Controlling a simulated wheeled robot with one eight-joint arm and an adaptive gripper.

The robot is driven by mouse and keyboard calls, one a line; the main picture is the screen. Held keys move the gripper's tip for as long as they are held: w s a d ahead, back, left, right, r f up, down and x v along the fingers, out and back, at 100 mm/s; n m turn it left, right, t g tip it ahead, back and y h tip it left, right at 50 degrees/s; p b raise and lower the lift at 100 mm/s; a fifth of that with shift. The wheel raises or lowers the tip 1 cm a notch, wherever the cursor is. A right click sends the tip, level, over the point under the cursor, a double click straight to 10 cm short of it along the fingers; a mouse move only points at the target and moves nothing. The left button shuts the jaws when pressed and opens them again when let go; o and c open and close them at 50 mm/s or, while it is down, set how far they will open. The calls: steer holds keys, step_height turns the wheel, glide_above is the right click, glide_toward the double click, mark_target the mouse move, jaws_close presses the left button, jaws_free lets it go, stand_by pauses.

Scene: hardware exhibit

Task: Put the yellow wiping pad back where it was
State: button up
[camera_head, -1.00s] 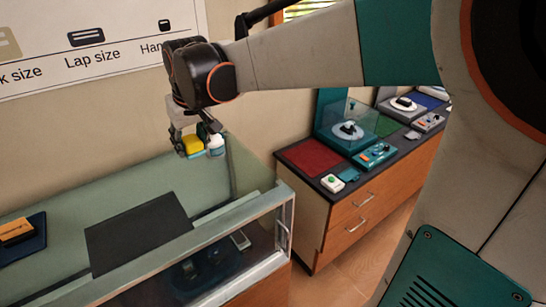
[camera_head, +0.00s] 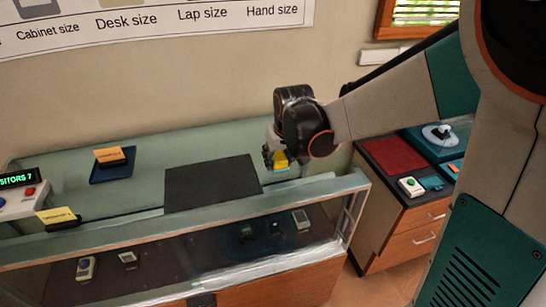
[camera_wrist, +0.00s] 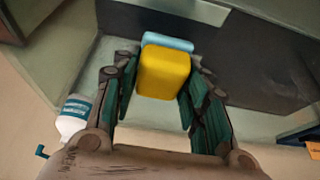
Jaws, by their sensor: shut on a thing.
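My gripper (camera_head: 275,157) is shut on the yellow wiping pad (camera_head: 280,159), above the right part of the pale green counter top by the right end of the dark mat (camera_head: 212,186). In the wrist view the yellow pad (camera_wrist: 164,72) sits between the two green-lined fingers, with a light blue layer at its far side. The dark mat (camera_wrist: 262,62) lies beyond it there. I cannot tell how high the pad is above the counter.
A white bottle (camera_wrist: 72,118) with a teal label is close beside my gripper. A dark blue tray (camera_head: 99,178) with an orange block (camera_head: 110,156) lies farther left. The display case's glass front (camera_head: 200,240) is near; a cabinet (camera_head: 385,215) with devices stands right.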

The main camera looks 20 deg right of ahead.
steer(key=shift+f, duration=1.25)
steer(key=shift+f+b, duration=0.1)
steer(key=shift+b, duration=0.2)
steer(key=o, duration=1)
